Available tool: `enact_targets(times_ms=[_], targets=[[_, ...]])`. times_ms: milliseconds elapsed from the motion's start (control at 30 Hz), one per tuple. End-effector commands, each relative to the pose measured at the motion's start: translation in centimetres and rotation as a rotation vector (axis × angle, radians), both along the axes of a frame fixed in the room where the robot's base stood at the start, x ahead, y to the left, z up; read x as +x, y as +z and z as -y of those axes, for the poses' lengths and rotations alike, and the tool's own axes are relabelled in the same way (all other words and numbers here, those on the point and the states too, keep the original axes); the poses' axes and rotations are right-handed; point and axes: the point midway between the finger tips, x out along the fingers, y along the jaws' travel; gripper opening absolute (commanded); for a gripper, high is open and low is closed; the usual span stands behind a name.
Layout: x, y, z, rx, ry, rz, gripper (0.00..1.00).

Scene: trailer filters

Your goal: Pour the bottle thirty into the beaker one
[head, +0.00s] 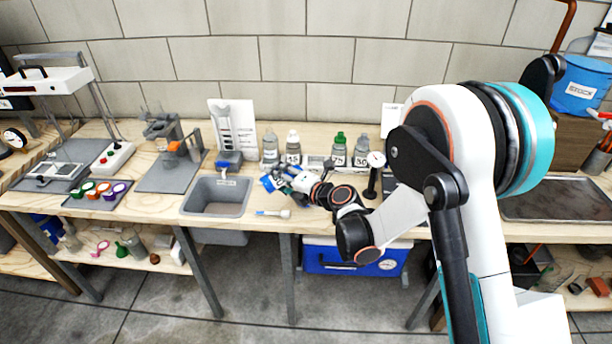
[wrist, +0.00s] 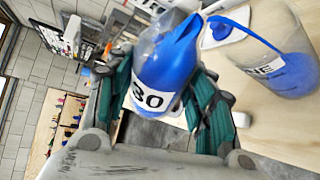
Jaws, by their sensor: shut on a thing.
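My gripper (wrist: 165,98) is shut on a bottle marked 30 (wrist: 172,62), with a finger on each side of it. The bottle has bright blue in its upper part and a white label, and it looks tilted in the wrist view. In the head view, my gripper (head: 281,180) holds the blue bottle (head: 268,183) above the bench, right of the sink. The beaker is not clear there.
Several bottles line the back of the bench, among them a green-capped one (head: 339,150). A grey sink (head: 217,196) lies to the left. A small tool with a blue end (head: 273,213) lies near the front edge. A black-stemmed gauge (head: 374,173) stands to the right.

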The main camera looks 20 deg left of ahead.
Motion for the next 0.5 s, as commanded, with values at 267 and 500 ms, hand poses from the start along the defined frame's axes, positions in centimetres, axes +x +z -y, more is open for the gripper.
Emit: enact_targets(times_ms=[267, 500], targets=[[-0.19, 0.14, -0.14, 0.011, 0.0, -0.01, 0.11], [-0.35, 0.22, -0.24, 0.02, 0.0, -0.019, 0.11]])
